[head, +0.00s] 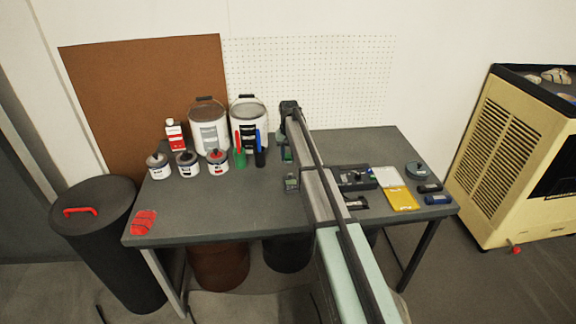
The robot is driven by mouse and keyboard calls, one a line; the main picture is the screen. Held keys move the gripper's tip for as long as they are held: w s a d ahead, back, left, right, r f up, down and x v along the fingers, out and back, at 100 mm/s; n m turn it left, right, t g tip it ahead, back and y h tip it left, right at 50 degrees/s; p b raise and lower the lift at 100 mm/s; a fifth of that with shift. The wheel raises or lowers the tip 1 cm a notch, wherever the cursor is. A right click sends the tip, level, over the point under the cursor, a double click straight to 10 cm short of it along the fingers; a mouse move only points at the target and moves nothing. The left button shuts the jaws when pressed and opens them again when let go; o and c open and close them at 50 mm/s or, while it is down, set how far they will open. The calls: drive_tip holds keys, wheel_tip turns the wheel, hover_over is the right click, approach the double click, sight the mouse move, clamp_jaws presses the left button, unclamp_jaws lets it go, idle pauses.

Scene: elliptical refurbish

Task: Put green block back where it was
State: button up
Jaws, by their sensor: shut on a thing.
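The green block (287,155) shows as a small green patch at the far end of my arm, over the back middle of the grey table (225,205). My gripper (286,146) points down there and is shut on the green block. My arm and gripper hide much of the block. I cannot tell whether the block touches the table.
Left of my gripper stand a green bottle (239,154), a dark bottle (259,155), paint buckets (209,130) and small cans (158,168). A small dark device (292,183) is close in front. A red object (143,222) lies front left. The table's front middle is clear.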

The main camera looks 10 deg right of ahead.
sight(288, 171)
drive_tip(key=shift+f, duration=2.6)
drive_tip(key=shift+f, duration=0.15)
drive_tip(key=o, duration=1)
wheel_tip(288, 171, up, 12)
drive_tip(key=shift+d+r, duration=0.15)
drive_tip(key=shift+r, duration=0.05)
drive_tip(key=shift+o, duration=0.5)
